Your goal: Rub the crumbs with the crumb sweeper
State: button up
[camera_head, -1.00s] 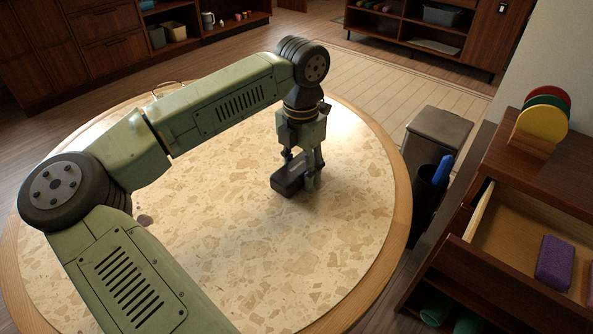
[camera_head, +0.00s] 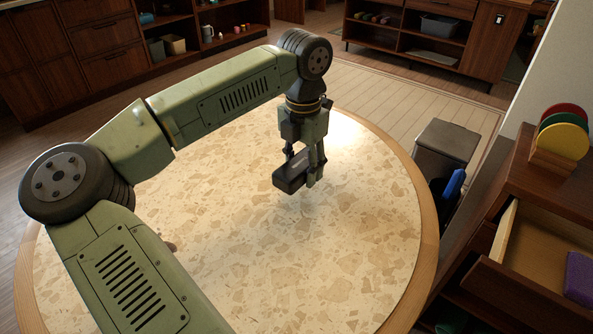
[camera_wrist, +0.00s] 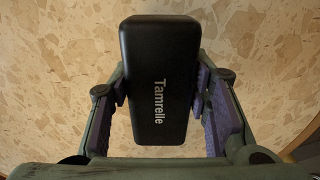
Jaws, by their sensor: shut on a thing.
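The crumb sweeper (camera_head: 291,172) is a black block with rounded edges. It shows large in the wrist view (camera_wrist: 158,82), with "Tamrelle" printed on it. My gripper (camera_head: 304,168) is shut on it, with purple-padded fingers on both sides. The sweeper is over the far part of the round speckled table (camera_head: 345,235); it looks slightly raised, but I cannot tell the gap for sure. A small brown patch (camera_head: 171,246), possibly the crumbs, lies at the left of the table, partly hidden by my arm.
At the right, an open drawer (camera_head: 535,250) holds a purple block (camera_head: 579,277). A grey bin (camera_head: 446,145) and a dark holder with a blue item (camera_head: 454,184) stand beside the table. Coloured discs (camera_head: 562,135) stand on the cabinet. The table's right half is clear.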

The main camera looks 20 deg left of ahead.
jog(key=shift+r+p, duration=1.25)
jog(key=shift+r, duration=1.1)
